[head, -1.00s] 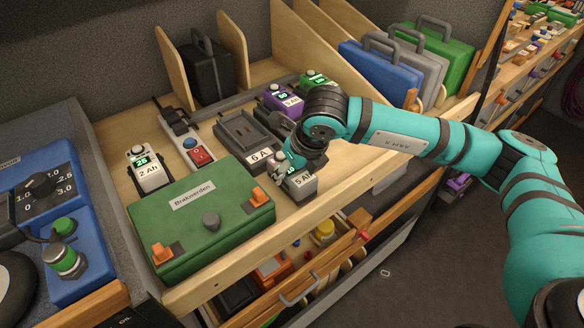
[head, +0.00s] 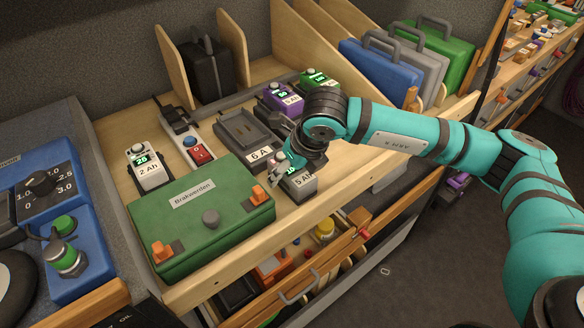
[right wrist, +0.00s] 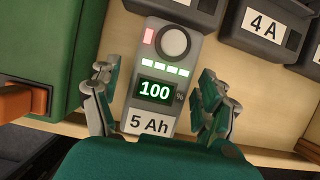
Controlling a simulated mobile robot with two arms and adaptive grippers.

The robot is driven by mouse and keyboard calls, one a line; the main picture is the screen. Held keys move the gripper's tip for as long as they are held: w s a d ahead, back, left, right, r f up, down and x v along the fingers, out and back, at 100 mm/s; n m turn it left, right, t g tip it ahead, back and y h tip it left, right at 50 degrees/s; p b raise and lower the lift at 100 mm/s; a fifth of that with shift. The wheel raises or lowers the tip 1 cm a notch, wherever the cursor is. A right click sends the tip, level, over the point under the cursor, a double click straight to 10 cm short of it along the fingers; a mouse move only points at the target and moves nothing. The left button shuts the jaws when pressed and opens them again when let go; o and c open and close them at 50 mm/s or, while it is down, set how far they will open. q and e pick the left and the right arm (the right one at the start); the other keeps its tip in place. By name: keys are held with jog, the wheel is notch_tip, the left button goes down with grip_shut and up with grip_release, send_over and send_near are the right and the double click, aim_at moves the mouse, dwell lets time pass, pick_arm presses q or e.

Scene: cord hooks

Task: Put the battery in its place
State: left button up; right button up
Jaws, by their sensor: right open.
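A grey battery (right wrist: 157,72) labelled 5 Ah stands on the wooden bench top, its display reading 100. It also shows in the head view (head: 304,184), partly hidden by my right gripper (head: 282,172). In the right wrist view my right gripper (right wrist: 160,108) is open, with one finger on each side of the battery's label end. I cannot tell whether the fingers touch it. An empty dark charger cradle (head: 240,132) labelled 6 A lies behind. A cradle labelled 4 A (right wrist: 262,24) shows in the right wrist view. My left gripper is not in view.
A green box (head: 205,235) stands left of the battery. A white 2 Ah battery (head: 148,168), a power strip (head: 178,125), a purple battery (head: 283,98) and a green-topped battery (head: 316,79) stand farther back. The bench front edge (head: 350,180) is close to the gripper.

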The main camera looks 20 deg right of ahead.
jog(key=b+v, duration=0.1)
jog(key=v, duration=1)
jog(key=shift+b, duration=0.35)
jog(key=shift+s+r, duration=0.2)
jog(key=shift+r, duration=0.3)
